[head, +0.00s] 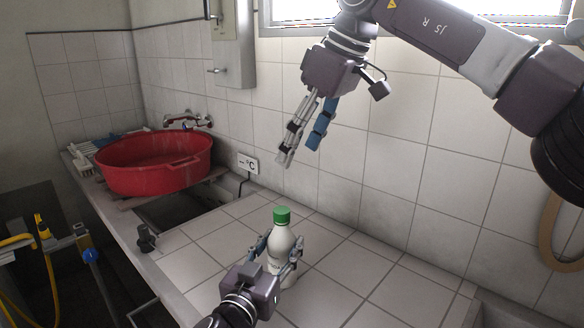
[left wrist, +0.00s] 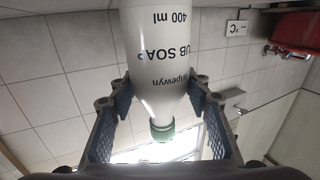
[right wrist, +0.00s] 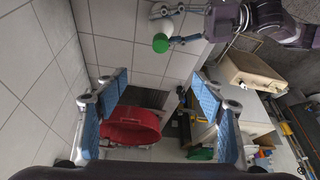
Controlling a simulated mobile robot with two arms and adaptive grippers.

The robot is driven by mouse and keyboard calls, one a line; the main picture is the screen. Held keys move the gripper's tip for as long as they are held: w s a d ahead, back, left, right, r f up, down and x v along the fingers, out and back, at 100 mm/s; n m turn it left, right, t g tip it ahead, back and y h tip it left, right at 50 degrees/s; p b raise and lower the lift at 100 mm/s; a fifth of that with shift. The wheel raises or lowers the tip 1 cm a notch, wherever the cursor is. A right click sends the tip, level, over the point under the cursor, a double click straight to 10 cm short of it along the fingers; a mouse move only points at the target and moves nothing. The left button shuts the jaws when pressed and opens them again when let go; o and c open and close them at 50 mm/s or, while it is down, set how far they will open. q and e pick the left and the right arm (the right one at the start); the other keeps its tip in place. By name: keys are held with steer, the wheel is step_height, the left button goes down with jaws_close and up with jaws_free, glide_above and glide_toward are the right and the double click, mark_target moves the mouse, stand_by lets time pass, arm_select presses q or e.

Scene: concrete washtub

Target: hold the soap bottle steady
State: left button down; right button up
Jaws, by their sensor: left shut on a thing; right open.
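The soap bottle (head: 281,245) is white with a green cap and stands upright on the tiled counter (head: 210,237) in the head view. My left gripper (head: 278,248) is shut on the bottle, with one finger on each side of it. In the left wrist view the bottle (left wrist: 158,60) appears upside down between the fingers, with its printed label showing. In the right wrist view its green cap (right wrist: 160,43) shows at the top. My right gripper (head: 303,150) is open and empty, raised above the counter near the tiled wall; its spread fingers (right wrist: 160,105) show in its own view.
A red tub (head: 155,165) stands at the far left end of the counter, by a wall tap (head: 188,120). A dark basin opening (head: 175,207) lies in front of it. A small °C sign (head: 248,163) is on the wall. The counter right of the bottle is clear.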

steer(key=shift+v, duration=1.1)
arm_select(q)
steer(key=c, duration=1)
jaws_free()
steer(key=shift+o, duration=0.2)
steer(key=shift+s, duration=0.1)
steer(key=v, duration=1.2)
